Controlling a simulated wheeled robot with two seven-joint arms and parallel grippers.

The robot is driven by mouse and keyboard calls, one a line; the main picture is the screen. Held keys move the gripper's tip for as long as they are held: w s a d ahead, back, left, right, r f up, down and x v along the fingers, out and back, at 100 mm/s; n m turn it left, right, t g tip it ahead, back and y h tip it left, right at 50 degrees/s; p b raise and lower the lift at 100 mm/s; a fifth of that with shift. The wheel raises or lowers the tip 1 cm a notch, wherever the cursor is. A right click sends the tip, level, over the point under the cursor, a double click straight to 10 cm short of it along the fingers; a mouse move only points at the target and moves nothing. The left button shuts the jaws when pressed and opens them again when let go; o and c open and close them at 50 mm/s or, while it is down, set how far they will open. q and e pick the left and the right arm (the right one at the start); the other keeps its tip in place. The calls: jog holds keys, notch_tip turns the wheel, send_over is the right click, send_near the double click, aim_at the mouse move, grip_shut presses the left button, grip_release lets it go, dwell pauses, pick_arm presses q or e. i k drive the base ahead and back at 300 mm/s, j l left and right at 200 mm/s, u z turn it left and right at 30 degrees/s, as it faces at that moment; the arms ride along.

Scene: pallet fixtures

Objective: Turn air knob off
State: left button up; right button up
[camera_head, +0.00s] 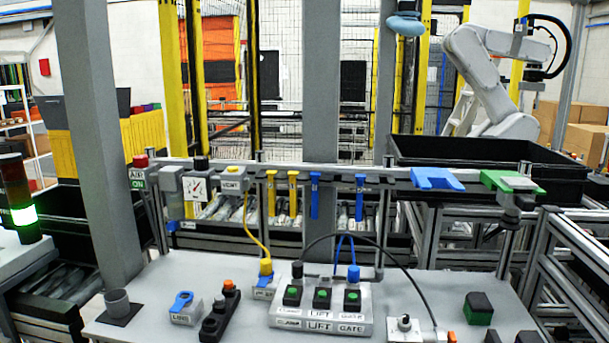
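A small grey box labelled "AIR" and "ON" (137,178) is mounted at the left end of the horizontal rail, with a red knob (140,160) on top. The green "ON" label faces me. The knob's exact turn angle is too small to tell. Neither of my grippers is in view.
A grey rail (385,178) carries a "VENT" box (232,180), yellow and blue tags, and blue and green holders. The grey table (160,275) below holds a button panel (320,312), a blue-handled block (184,308) and a grey cup (118,303). A grey post (100,140) stands left of the air box.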

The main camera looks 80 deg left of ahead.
aim_at(140, 161)
jog(key=u, duration=3.5)
jog(key=z, duration=1.6)
jog(key=k+j, duration=0.7)
jog(key=j, duration=0.15)
